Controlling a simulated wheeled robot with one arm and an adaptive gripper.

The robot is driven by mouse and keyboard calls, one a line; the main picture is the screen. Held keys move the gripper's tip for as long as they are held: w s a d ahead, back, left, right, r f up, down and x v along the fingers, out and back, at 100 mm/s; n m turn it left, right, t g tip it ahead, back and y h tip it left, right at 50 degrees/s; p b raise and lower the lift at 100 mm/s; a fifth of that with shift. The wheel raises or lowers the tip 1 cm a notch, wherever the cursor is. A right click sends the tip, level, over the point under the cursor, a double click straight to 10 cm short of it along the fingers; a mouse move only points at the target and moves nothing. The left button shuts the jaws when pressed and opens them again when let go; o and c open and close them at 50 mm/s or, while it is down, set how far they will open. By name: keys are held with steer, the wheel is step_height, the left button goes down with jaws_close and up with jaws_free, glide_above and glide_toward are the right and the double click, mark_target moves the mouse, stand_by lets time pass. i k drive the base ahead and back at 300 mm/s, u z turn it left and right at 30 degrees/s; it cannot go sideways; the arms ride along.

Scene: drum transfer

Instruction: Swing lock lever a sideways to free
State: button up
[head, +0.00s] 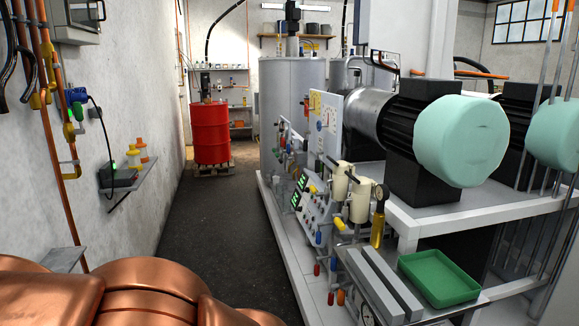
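I cannot make out which part is lock lever a. Several small coloured handles sit on the machine's front. A yellow handle (377,228) hangs beside two cream canisters (359,200) on the near part of the machine. A red drum (210,135) stands upright on a wooden pallet (212,170) at the far end of the aisle, with a dark fitting on top. My gripper is not in view. Copper-coloured rounded links of my arm fill the lower left corner.
The dark aisle floor (205,230) is clear up to the pallet. The machine's white base (290,245) edges it on the right. A wall shelf (132,183) with bottles juts out on the left. A green tray (439,279) lies on the near right bench.

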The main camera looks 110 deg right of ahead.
mark_target(317, 165)
steer(key=z, duration=3.45)
steer(key=i, duration=2.45)
steer(key=u, duration=0.85)
